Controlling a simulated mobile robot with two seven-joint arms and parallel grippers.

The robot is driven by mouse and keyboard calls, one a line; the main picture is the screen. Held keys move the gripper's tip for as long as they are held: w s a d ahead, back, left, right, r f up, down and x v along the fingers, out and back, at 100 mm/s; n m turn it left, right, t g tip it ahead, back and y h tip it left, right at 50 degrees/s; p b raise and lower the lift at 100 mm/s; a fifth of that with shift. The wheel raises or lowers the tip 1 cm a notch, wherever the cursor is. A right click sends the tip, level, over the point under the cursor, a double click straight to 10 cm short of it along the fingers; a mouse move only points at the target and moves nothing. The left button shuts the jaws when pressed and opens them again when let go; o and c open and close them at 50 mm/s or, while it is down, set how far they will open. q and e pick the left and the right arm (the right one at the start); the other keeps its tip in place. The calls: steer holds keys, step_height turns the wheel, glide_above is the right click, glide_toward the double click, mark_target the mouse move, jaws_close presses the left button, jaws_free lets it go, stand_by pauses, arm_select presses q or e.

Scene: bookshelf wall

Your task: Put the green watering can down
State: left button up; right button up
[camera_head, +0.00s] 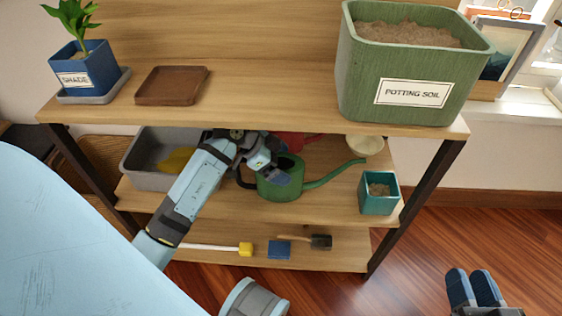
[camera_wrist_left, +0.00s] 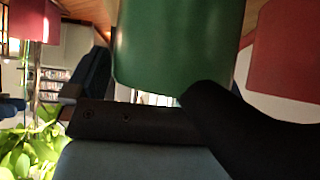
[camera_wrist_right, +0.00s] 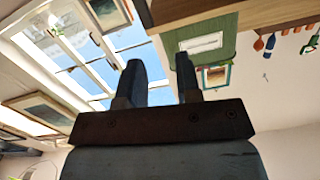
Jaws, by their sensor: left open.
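The green watering can (camera_head: 283,186) stands upright on the middle shelf, its long spout reaching right and its dark handle (camera_head: 243,180) on the left. My left gripper (camera_head: 274,172) is open at the can, over its upper part and handle side. In the left wrist view the can's green body (camera_wrist_left: 178,45) fills the middle, close beyond the jaws. A black curved part, seemingly the handle (camera_wrist_left: 245,125), crosses in front and hides one finger; contact cannot be told. My right gripper (camera_head: 474,287) is open and empty, low at the right, away from the shelf; its spread fingers show in the right wrist view (camera_wrist_right: 160,85).
On the middle shelf are a grey bin (camera_head: 140,155) at left, a red item (camera_head: 290,143) behind the can, a cream bowl (camera_head: 366,145) and a teal pot (camera_head: 379,205) at right. The top board (camera_head: 250,110) overhangs, bearing the potting soil tub (camera_head: 358,95).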

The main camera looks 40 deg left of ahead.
arm_select(q)
steer(key=shift+a+r, duration=0.1)
steer(key=shift+r, duration=0.15)
steer(key=p+v, duration=0.1)
steer(key=v, duration=0.2)
steer(key=shift+p, duration=0.4)
steer(key=shift+s+a+p, duration=0.3)
steer(key=shift+s+a, duration=0.3)
steer(key=s+a+p, duration=0.2)
steer(key=s+a, duration=0.4)
steer(key=a, duration=0.2)
steer(key=shift+f+p, duration=0.15)
steer(key=shift+p, duration=0.25)
arm_select(e)
steer(key=shift+m+t, duration=0.6)
steer(key=shift+t, duration=0.2)
steer(key=r, duration=0.5)
steer(key=shift+s+r, duration=0.25)
steer(key=shift+s, duration=0.1)
arm_select(q)
steer(key=shift+s, duration=0.1)
